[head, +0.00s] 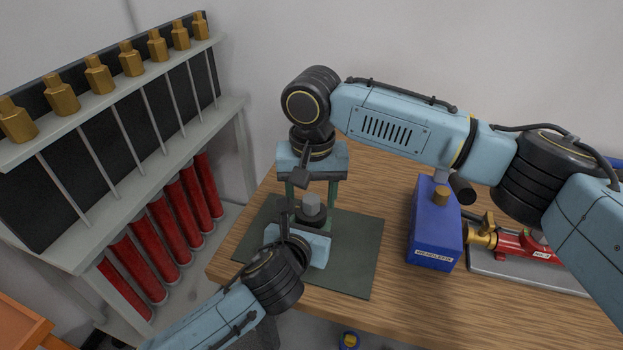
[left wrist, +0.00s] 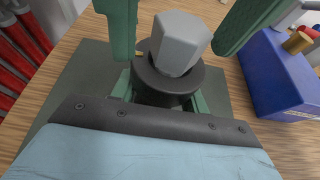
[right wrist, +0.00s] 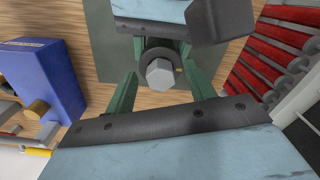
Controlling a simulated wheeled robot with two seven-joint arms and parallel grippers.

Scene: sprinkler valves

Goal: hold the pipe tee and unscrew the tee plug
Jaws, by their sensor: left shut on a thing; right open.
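The pipe tee (head: 308,219) is a dark, round-collared fitting over the green mat (head: 352,262). The tee plug (head: 311,201), a light grey hex head, stands upright in its top; it also shows in the left wrist view (left wrist: 180,42) and right wrist view (right wrist: 160,75). My left gripper (left wrist: 165,95) is shut on the tee's dark body from the near side, low down. My right gripper (head: 312,196) points down from above, open, with its green fingers on either side of the plug and apart from it. The tee's lower part is hidden by my left gripper.
A labelled blue box (head: 435,232) with a brass fitting on top stands to the right. Beyond it a red valve assembly (head: 522,245) lies on a grey tray (head: 500,272). A rack (head: 150,145) with brass fittings and red cylinders stands left. The wooden table's front right is clear.

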